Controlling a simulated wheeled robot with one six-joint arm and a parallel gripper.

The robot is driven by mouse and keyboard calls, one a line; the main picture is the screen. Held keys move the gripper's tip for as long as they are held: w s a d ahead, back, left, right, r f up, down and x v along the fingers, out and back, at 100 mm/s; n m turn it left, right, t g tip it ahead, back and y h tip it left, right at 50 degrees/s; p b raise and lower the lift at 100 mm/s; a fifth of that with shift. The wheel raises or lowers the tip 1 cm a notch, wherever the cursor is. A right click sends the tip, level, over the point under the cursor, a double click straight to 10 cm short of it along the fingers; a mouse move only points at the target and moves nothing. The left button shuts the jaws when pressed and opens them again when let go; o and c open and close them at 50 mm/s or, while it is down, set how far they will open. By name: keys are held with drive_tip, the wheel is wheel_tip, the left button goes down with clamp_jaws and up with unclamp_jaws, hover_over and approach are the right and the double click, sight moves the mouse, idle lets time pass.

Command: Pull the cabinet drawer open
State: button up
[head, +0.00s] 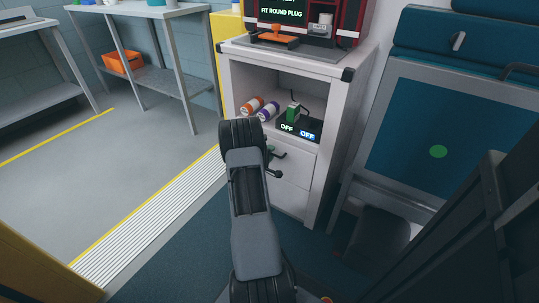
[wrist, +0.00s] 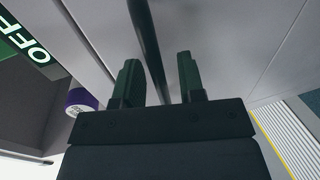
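The white cabinet (head: 345,95) stands ahead of me, with an open shelf on top and drawer fronts (head: 292,165) below. In the wrist view, my gripper (wrist: 158,78) is open. A dark handle bar (wrist: 146,35) runs between its two green-black fingers, with visible gaps on both sides. The pale drawer face (wrist: 215,45) lies beyond the fingers. The drawer looks closed. In the head view, my arm mostly hides the gripper.
The cabinet shelf holds orange and purple-capped canisters (head: 252,105) and a green switch (head: 293,111) beside OFF labels. A machine (head: 305,20) sits on top. A blue folded seat (head: 425,120) is at right. Floor (head: 180,225) to the left is clear.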

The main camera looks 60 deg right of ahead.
clamp_jaws()
idle(0.4)
